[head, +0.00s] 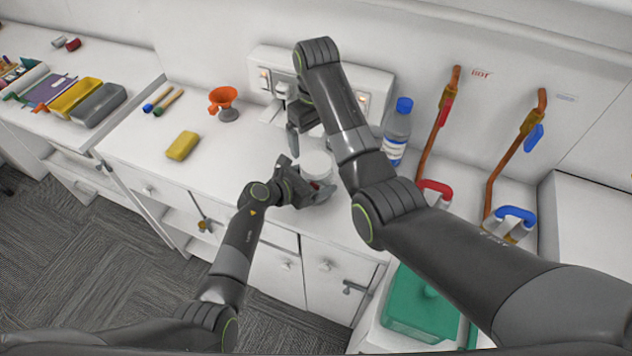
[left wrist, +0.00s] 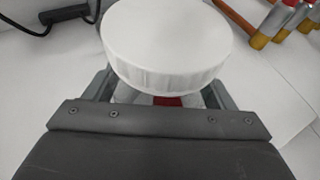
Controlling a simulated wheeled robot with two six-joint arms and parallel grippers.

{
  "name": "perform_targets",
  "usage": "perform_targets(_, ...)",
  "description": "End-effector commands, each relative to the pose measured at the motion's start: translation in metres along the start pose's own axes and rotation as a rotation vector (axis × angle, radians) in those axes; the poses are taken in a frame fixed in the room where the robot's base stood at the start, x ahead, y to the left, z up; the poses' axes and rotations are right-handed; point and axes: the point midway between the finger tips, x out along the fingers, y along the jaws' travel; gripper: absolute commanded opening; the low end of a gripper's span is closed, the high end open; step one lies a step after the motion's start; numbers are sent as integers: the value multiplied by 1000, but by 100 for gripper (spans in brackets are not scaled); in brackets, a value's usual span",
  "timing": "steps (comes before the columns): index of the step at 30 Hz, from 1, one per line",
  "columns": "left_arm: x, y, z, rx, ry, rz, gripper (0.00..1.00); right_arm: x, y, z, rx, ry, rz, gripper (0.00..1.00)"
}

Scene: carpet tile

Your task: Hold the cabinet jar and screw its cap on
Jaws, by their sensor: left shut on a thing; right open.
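The jar (head: 322,184) stands near the counter's front edge, mostly hidden by my left gripper and by its wide white cap (head: 316,163). A red part of the jar (left wrist: 167,101) shows under the cap in the left wrist view. The cap (left wrist: 167,42) sits level over the jar's top; I cannot tell how far the threads are engaged. My left gripper (head: 306,181) is shut on the jar below the cap. My right gripper (head: 300,142) is open and empty, pointing down just behind and above the cap, apart from it.
A bottle with a blue cap (head: 397,130) stands right of the jar. A wall panel with switches (head: 362,98) is behind. Pipes with red (head: 435,187) and blue (head: 516,214) handles are right.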

Motion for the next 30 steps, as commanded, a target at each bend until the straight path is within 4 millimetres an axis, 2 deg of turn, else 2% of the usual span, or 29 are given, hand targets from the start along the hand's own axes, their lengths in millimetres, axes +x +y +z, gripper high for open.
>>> perform_targets(1, 0, 0, 0, 0, 0, 0, 14, 0, 0, 0, 0, 0, 0, 95)
perform_targets(2, 0, 0, 0, 0, 0, 0, 81, 0, 0, 0, 0, 0, 0, 95)
perform_targets(6, 0, 0, 0, 0, 0, 0, 100, 0, 0, 0, 0, 0, 0, 95)
perform_targets(14, -1, 0, 0, 0, 0, 0, 100, 1, 0, 0, 0, 0, 0, 95)
perform_targets(19, -8, 0, -1, 0, -2, 0, 100, 3, 0, 0, 0, 0, 0, 95)
perform_targets(23, -22, 0, -2, 2, -2, 1, 100, 7, 0, 0, 0, 0, 0, 95)
perform_targets(30, -57, 0, -2, 1, 0, 2, 100, 11, 0, 0, 0, 0, 0, 95)
